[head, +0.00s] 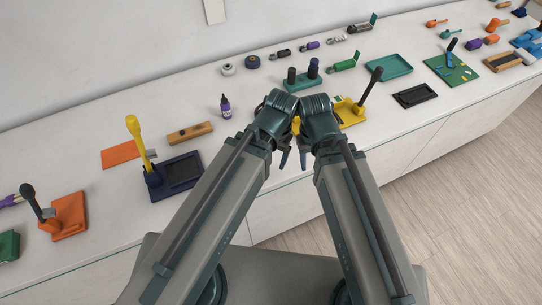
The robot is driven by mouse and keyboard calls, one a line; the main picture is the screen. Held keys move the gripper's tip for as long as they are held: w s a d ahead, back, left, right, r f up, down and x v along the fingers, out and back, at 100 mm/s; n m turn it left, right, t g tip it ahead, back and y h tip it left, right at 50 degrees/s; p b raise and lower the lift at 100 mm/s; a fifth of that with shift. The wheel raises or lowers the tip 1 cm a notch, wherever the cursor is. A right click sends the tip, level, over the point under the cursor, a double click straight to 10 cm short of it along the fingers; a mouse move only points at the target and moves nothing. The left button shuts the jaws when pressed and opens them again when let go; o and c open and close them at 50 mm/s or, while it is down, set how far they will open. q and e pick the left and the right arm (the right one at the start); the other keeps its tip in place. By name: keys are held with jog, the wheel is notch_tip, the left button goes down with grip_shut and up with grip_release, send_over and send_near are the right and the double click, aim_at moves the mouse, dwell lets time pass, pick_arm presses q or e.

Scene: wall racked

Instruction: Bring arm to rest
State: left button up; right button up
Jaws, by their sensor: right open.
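My two arms reach forward from the bottom of the head view, and their wrists meet close together in front of the counter's front edge. My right gripper (304,157) points down beside the left one and is open, with nothing seen in it. My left gripper (284,159) also points down, partly hidden by its wrist, so I cannot tell its jaw state. Both hang near the yellow fixture (350,112), which is partly hidden behind my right wrist.
The white counter (75,130) runs along the wall. On it are a navy tray with a yellow handle (180,172), an orange block (70,215), a purple bottle (225,107), a teal tray (389,67) and a black tray (415,95). Wooden floor (470,180) is clear at right.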

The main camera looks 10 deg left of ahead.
pick_arm(q)
jog(key=shift+f, duration=0.1)
notch_tip(320, 180, down, 8)
jog(key=b, duration=0.8)
jog(key=shift+r, duration=0.3)
jog(key=shift+o, duration=0.3)
dwell(0.5)
